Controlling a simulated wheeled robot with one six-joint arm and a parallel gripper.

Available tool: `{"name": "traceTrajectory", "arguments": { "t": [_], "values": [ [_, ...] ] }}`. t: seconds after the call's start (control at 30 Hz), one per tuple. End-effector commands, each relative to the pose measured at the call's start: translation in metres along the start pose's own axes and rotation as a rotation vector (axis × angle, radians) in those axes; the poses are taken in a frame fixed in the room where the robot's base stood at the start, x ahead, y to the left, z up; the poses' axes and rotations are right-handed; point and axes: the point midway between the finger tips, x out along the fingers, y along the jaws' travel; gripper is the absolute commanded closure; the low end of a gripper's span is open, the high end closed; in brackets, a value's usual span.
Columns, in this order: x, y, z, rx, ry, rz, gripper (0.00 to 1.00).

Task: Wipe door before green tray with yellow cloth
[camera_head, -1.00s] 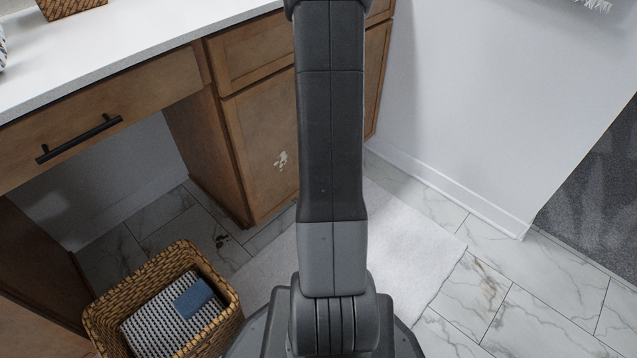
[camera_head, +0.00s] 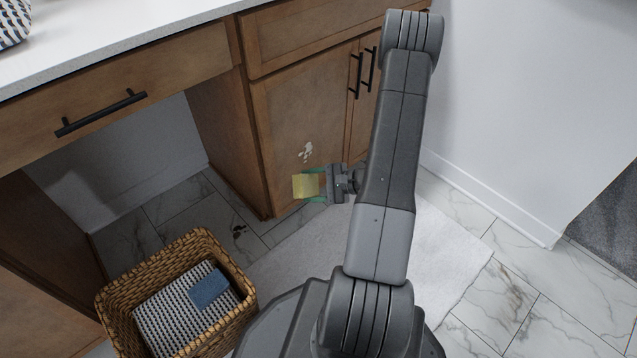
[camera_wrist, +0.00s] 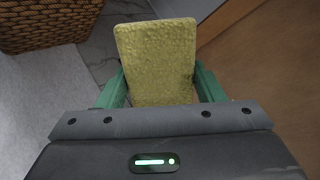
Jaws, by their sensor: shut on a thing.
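My gripper (camera_head: 316,186) is shut on the yellow cloth (camera_head: 304,186), in front of the lower part of a brown cabinet door. In the wrist view the yellow cloth (camera_wrist: 156,60) stands between the green fingers of my gripper (camera_wrist: 160,88). The brown cabinet door (camera_head: 290,110) carries a pale whitish smear (camera_head: 306,151), a little above the cloth. The door also shows at the right of the wrist view (camera_wrist: 262,70). I cannot tell whether the cloth touches the door. No green tray shows in these frames.
A wicker basket (camera_head: 113,304) with a striped towel (camera_head: 180,312) and a blue cloth (camera_head: 209,289) stands on the floor at lower left. A white mat (camera_head: 440,235) lies before the cabinet. A white counter (camera_head: 120,35) overhangs above. Black handles (camera_head: 356,76) stick out from the doors.

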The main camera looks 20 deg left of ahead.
Motion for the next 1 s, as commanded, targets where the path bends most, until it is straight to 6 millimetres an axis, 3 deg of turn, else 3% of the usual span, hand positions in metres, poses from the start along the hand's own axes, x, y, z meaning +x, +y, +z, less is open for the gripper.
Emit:
{"name": "traceTrajectory", "arguments": {
  "t": [0.2,0.43,0.67,1.0],
  "values": [
    [0.018,-0.006,-0.033,0.083,0.024,-0.337,0.57],
    [0.019,-0.012,-0.066,0.111,0.093,-0.593,0.57],
    [0.018,-0.015,-0.078,0.113,0.123,-0.677,0.57],
    [0.042,-0.034,-0.082,0.112,0.122,-0.676,0.57]
  ]
}}
